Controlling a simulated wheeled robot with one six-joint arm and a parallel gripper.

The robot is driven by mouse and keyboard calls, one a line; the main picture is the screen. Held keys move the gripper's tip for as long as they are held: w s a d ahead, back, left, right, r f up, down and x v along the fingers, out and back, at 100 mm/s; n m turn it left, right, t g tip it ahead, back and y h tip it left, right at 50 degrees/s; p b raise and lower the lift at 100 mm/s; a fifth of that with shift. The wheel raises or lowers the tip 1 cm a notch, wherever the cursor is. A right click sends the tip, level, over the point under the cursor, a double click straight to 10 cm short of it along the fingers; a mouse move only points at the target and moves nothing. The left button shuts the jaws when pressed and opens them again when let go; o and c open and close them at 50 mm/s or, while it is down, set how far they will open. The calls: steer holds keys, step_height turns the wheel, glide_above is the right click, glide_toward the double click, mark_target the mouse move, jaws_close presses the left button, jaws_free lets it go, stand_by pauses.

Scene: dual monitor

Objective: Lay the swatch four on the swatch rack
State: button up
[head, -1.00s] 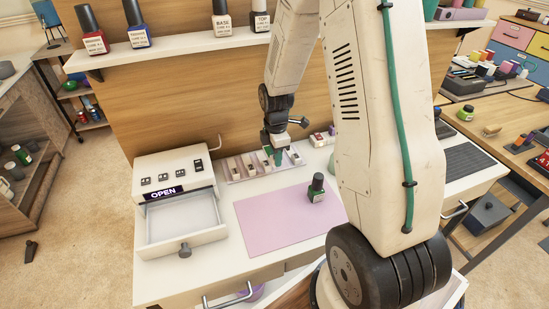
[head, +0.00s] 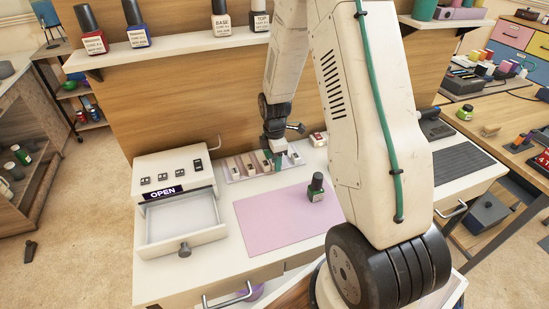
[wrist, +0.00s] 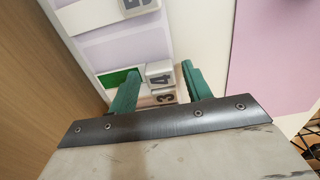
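The swatch rack (head: 240,178) lies at the back of the white desk; its pale lilac panel (wrist: 128,45) shows in the wrist view. Swatch four, with a white tag marked 4 (wrist: 160,72) and a green strip (wrist: 117,78), lies across the rack between my fingers. A tag marked 3 (wrist: 165,97) is beside it, partly hidden. My gripper (wrist: 162,72) has its green fingers apart, with a small gap on each side of the tag. In the head view my gripper (head: 276,160) is low over the right part of the rack; its contact there is unclear.
A dark green polish bottle (head: 316,188) stands on the pink mat (head: 275,222) in front. An open drawer unit (head: 172,180) marked OPEN stands at left. A shelf with large bottles (head: 190,43) runs above. A dark keyboard (head: 440,165) lies at right.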

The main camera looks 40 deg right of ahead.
steer(key=shift+r, duration=3.95)
